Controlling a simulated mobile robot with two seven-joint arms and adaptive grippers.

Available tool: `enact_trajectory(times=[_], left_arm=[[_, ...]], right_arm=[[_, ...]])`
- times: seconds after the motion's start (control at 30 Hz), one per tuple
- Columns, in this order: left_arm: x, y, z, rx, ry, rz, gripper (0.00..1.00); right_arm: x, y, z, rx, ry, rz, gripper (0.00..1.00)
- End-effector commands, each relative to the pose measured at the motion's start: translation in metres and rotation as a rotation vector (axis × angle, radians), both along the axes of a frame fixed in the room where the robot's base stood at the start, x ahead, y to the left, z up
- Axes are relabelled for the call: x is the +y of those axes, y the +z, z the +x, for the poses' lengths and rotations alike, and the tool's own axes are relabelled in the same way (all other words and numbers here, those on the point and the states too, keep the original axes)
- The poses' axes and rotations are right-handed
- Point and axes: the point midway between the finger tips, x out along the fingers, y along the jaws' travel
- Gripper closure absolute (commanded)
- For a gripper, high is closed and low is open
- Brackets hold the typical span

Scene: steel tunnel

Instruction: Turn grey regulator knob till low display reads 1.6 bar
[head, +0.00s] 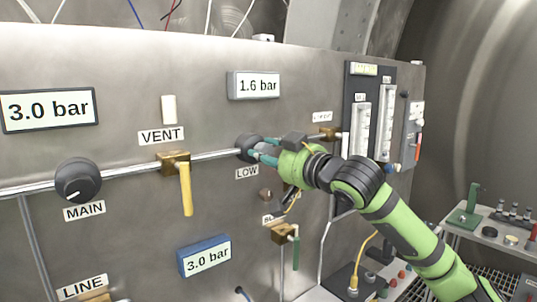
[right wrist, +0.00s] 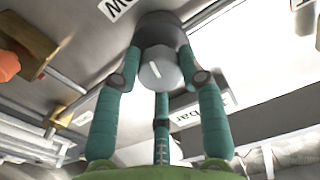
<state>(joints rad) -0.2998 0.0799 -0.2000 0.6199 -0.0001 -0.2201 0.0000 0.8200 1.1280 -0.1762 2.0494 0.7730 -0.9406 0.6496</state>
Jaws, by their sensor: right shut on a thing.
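The grey regulator knob (head: 246,144) sits on the steel panel above the LOW label (head: 247,173). The low display (head: 253,86) above it reads 1.6 bar. My right gripper (head: 260,153) is shut on the knob, its teal fingers around it. In the right wrist view the knob (right wrist: 160,62) shows its round face with a white mark, between the fingertips of my right gripper (right wrist: 160,75). My left gripper is in neither view.
Left on the panel are the MAIN knob (head: 78,180), a 3.0 bar display (head: 50,108) and the yellow VENT lever (head: 186,188). A blue-framed 3.0 bar display (head: 205,257) sits lower. A side table (head: 500,235) with small items stands at right.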

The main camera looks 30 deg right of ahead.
Motion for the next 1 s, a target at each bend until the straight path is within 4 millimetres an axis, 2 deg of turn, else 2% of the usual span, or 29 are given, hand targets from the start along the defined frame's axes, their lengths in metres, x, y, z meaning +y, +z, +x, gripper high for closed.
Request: enact_trajectory(times=[0.07,0.1,0.13,0.17,0.57,1.0], left_arm=[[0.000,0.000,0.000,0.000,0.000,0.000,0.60],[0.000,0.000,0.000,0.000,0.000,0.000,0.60],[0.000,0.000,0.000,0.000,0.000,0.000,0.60],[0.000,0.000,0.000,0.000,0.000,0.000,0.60],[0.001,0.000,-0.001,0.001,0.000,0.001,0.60],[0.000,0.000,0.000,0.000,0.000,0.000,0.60]], right_arm=[[-0.001,0.003,-0.001,-0.007,-0.001,-0.001,0.92],[-0.001,0.003,-0.001,-0.007,-0.001,-0.001,0.56],[-0.001,0.003,-0.001,-0.007,-0.001,-0.001,0.44],[-0.001,0.003,-0.001,-0.007,-0.001,-0.001,0.36],[-0.001,0.001,-0.003,-0.003,-0.002,-0.003,0.36],[-0.006,-0.001,-0.048,0.001,-0.003,-0.001,0.36]])
